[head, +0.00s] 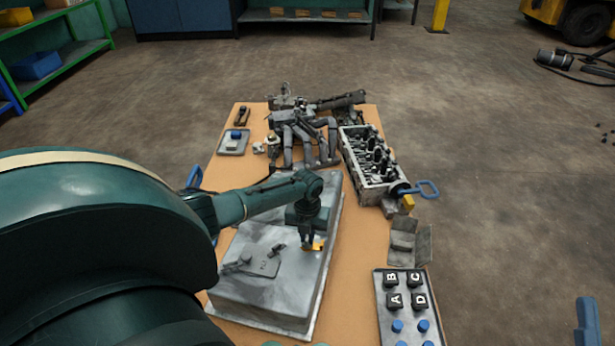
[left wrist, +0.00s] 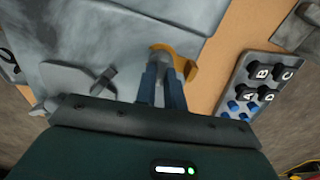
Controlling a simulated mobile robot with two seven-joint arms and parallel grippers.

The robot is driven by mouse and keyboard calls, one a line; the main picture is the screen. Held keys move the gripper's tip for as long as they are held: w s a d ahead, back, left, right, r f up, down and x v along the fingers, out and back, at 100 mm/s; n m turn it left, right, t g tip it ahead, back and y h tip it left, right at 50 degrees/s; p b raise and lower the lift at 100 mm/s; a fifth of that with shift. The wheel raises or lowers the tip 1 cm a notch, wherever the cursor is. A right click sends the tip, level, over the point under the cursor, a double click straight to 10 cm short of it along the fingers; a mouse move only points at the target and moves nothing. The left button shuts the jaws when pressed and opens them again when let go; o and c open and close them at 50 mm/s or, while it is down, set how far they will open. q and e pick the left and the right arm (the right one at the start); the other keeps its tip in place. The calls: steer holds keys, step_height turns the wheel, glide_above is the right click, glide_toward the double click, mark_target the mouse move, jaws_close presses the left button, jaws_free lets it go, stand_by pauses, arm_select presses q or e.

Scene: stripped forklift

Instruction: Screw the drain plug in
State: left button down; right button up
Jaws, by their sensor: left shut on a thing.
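The grey metal oil pan (head: 262,290) lies on the workbench, its broad flat face up. My left gripper (head: 312,246) points down at the right part of that face. Its blue-grey fingers (left wrist: 161,85) are shut on a small amber piece, which I take to be the drain plug (head: 318,246). The plug also shows at the fingertips in the left wrist view (left wrist: 188,68). The fingers hide part of it. I cannot tell whether it touches the pan or sits in a hole. My right gripper is not in view.
A flat grey plate (head: 262,262) lies on the pan, left of my gripper. A tray (head: 380,312) with lettered black blocks and blue knobs stands at the front right. A cylinder head (head: 362,180) and pipework (head: 292,135) stand behind. A blue-handled tool (head: 428,188) overhangs the right edge.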

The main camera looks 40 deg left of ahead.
mark_target(307, 237)
arm_select(q)
steer(key=shift+r+m, duration=0.15)
steer(key=shift+m, duration=0.25)
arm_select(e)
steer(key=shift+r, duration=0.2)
arm_select(q)
steer(key=c, duration=1.5)
jaws_free()
